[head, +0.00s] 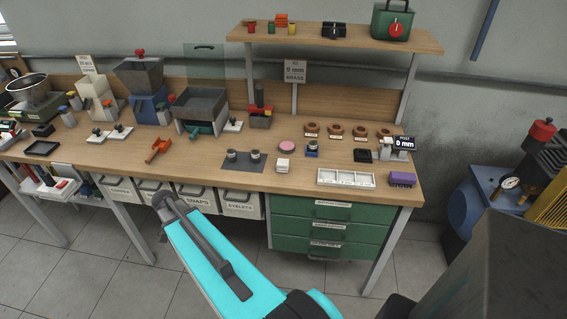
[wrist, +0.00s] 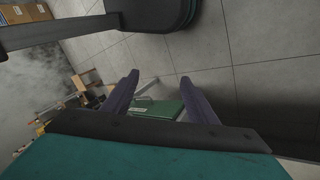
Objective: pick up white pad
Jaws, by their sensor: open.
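A small white block that looks like the white pad (head: 283,165) lies on the workbench, below a pink round disc and left of the white tray. I cannot tell whether it is one pad or a stack. My gripper (wrist: 158,86) shows in the wrist view with its two purple fingers spread apart and nothing between them. Beyond the fingers are the grey tiled floor and a green drawer front. The white pad is not visible in the wrist view. In the head view my arm is in front of the bench, and the gripper itself cannot be made out.
The workbench (head: 331,200) carries a grey mat (head: 242,167) with two metal parts, a pink disc (head: 287,147), a white compartment tray (head: 346,179) and a purple brush (head: 402,179). Green drawers (head: 325,231) sit below. A shelf (head: 340,37) overhangs the back. A blue compressor (head: 490,195) stands right.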

